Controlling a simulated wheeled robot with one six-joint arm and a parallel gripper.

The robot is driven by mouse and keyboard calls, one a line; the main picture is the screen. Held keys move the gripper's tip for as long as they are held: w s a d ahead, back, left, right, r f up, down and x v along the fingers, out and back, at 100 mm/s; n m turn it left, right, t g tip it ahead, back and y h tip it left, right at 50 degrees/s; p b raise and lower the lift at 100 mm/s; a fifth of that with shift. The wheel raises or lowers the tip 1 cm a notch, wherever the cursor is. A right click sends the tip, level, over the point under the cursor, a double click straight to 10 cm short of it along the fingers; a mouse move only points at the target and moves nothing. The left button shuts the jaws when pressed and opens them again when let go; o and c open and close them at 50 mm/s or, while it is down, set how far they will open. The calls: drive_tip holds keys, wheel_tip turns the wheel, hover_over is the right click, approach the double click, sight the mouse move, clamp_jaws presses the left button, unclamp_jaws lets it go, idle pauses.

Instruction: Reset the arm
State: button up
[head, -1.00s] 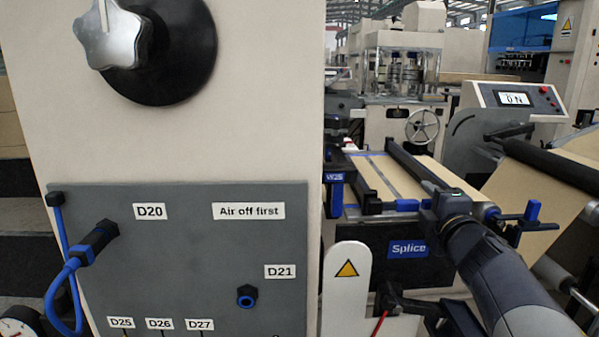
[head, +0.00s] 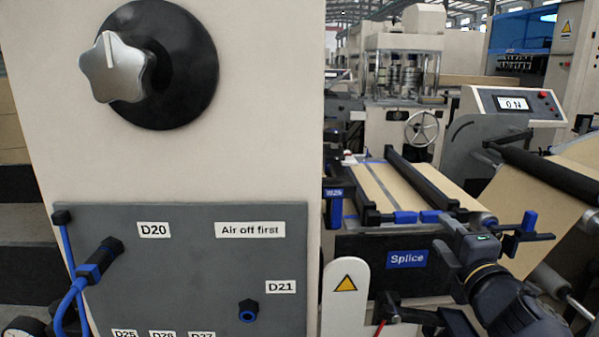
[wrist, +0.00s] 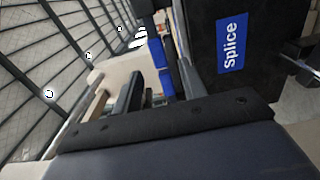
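My arm reaches in from the lower right of the head view. My gripper (head: 443,236) is at the front of the splice table (head: 352,247), near the blue "Splice" label (head: 407,259). Its two fingers look apart, with nothing seen between them. In the wrist view the two grey fingers of my gripper (wrist: 160,84) also stand apart. The blue "Splice" label (wrist: 231,40) is to their right, on a dark panel, and blue blocks (wrist: 160,62) show beyond the fingers. I cannot tell whether the fingers touch anything.
A cream cabinet with a star knob (head: 117,68) and a grey hose panel (head: 190,265) fills the left. A white guard with a warning triangle (head: 346,284) stands left of my arm. A kraft paper roll (head: 545,180) and console (head: 515,104) are at right.

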sight(431, 217)
drive_tip(key=w, duration=0.3)
drive_tip(key=w+b, duration=0.1)
drive_tip(key=w, duration=0.4)
drive_tip(key=shift+w+a+r, duration=0.15)
drive_tip(key=shift+w+r, duration=0.15)
drive_tip(key=shift+w, duration=0.1)
drive_tip(key=shift+s+r+m+p, duration=0.1)
drive_tip(key=shift+r+m+p, duration=0.2)
drive_tip(key=shift+m+p, duration=0.5)
